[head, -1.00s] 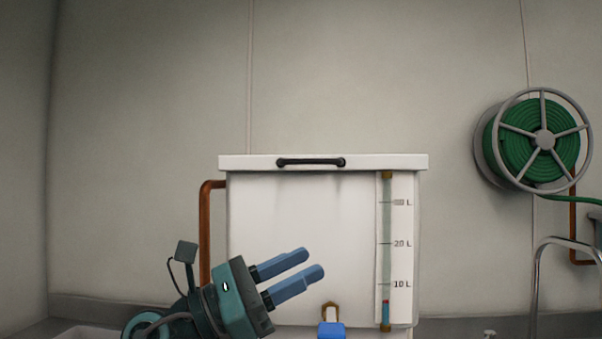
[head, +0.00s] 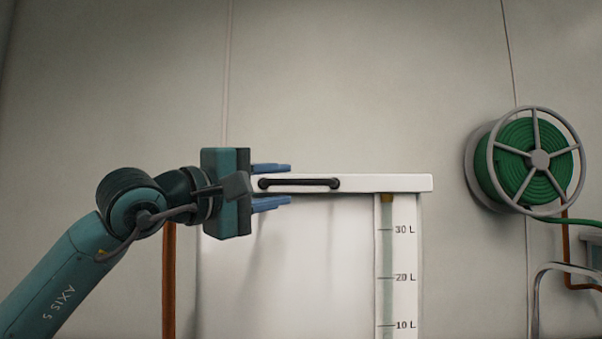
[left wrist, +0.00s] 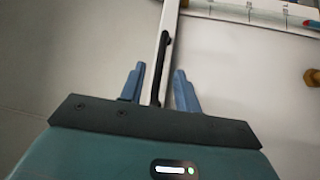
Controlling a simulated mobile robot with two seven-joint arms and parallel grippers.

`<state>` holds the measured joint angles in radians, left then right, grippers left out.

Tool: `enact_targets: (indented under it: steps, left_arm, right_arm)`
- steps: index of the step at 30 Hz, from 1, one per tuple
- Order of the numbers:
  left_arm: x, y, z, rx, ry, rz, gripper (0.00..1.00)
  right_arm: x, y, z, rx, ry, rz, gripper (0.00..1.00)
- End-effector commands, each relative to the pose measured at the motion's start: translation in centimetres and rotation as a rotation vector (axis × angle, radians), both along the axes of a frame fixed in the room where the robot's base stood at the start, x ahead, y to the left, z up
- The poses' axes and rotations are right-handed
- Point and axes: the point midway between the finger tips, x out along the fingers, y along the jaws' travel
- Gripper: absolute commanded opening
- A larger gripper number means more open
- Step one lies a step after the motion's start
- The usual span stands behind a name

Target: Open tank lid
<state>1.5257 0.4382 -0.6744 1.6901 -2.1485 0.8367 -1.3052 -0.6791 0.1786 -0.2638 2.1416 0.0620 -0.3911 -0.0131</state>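The white tank (head: 290,265) stands against the wall, with its flat white lid (head: 390,183) lying level on top. A black bar handle (head: 300,184) runs along the lid's front edge. My left gripper (head: 288,185) is level at lid height, its two blue fingers apart above and below the handle's left end. In the left wrist view the open fingers (left wrist: 158,85) are on either side of the lid edge and the handle (left wrist: 163,65). I cannot tell whether they touch it. My right gripper is not in view.
A green hose reel (head: 532,160) hangs on the wall at the right. A copper pipe (head: 168,280) runs up at the tank's left. A level gauge (head: 387,265) with litre marks is on the tank's front. A curved metal tap (head: 540,295) is at lower right.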

Motion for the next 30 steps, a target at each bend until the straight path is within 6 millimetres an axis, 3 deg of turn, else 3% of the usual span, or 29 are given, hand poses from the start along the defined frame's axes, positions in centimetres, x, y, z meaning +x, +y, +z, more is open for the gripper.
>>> enact_targets:
  steps: [3, 9, 21, 30]
  left_arm:
    - [1.6, -1.8, 0.6, -0.001, 0.003, -0.003, 0.32]
    - [3.4, -3.6, 0.8, 0.0, 0.002, -0.002, 0.32]
    - [4.0, -4.1, 0.7, -0.001, 0.001, -0.001, 0.32]
    - [4.0, -4.0, 0.7, -0.001, 0.001, -0.001, 0.09]
  right_arm:
    - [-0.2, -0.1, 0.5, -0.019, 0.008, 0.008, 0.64]
    - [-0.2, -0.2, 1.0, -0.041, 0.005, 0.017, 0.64]
    - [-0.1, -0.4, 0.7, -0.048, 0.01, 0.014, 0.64]
    - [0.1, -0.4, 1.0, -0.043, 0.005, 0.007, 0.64]
